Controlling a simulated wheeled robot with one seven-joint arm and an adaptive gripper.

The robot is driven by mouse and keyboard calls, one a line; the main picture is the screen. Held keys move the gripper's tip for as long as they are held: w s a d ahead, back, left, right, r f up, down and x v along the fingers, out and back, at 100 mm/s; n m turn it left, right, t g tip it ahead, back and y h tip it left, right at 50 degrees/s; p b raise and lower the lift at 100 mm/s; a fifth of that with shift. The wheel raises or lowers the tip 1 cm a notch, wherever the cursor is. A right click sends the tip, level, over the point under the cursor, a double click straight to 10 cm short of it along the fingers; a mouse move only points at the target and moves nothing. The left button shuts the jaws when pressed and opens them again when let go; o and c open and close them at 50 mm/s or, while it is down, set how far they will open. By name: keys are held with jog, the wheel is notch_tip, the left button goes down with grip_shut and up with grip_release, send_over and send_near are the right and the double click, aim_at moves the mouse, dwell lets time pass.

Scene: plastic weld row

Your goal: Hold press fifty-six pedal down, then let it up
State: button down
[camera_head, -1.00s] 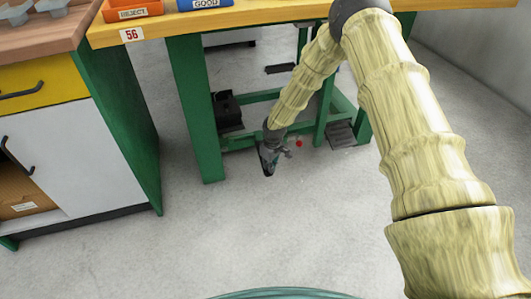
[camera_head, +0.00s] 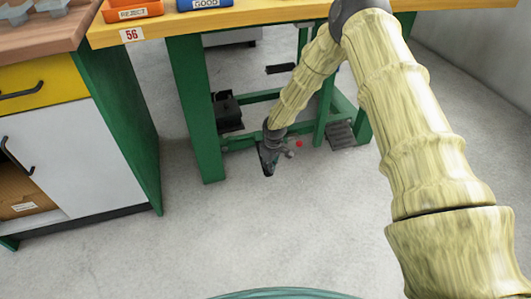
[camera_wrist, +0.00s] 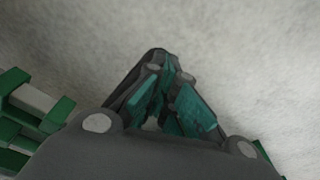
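The bench with the 56 sign (camera_head: 132,35) has green legs and a low green frame. A dark ribbed plate (camera_head: 341,135), which looks like a pedal, sits low at the right leg. A black box-like part (camera_head: 228,112) is on the left of the frame; I cannot tell its function. My gripper (camera_head: 268,170) points down in front of the low frame, between these two parts and apart from the ribbed plate. In the wrist view its teal-padded fingers (camera_wrist: 160,60) converge at the tips with nothing seen between them.
A small red knob (camera_head: 299,144) shows just right of my gripper. A dark bar (camera_head: 281,68) is higher under the bench. An orange reject bin (camera_head: 132,10) and a blue good bin (camera_head: 204,4) stand on top. A cabinet (camera_head: 75,150) is at left. The floor in front is clear.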

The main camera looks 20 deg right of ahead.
jog(key=shift+r, duration=0.1)
notch_tip(320, 180, up, 7)
jog(key=p, duration=0.6)
jog(key=shift+p, duration=0.35)
dwell(0.5)
